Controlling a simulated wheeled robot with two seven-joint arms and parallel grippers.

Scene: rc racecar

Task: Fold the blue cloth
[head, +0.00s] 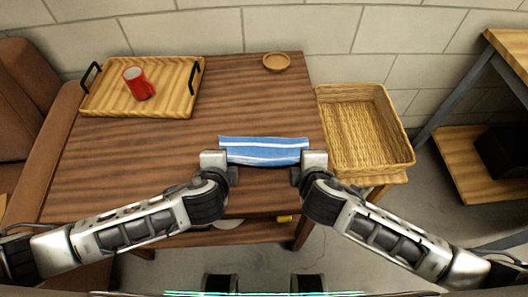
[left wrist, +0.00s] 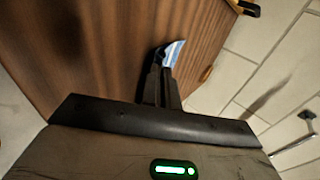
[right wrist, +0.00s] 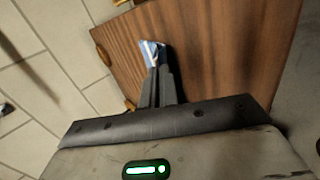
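The blue cloth (head: 264,151) with white stripes shows in the head view as a narrow strip stretched between my two grippers, over the table's near middle. My left gripper (head: 231,172) is at its left end and my right gripper (head: 297,173) at its right end. In the left wrist view the fingers are closed together with a bit of cloth (left wrist: 174,53) at their tips. In the right wrist view the fingers are likewise closed on a cloth edge (right wrist: 152,51). I cannot tell how far the cloth is above the wooden table (head: 120,165).
A wooden tray (head: 175,100) with black handles holds a red mug (head: 139,83) at the back left. A small brown bowl (head: 276,62) sits at the back. A wicker basket (head: 408,160) stands right of the table. The table's left middle is clear.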

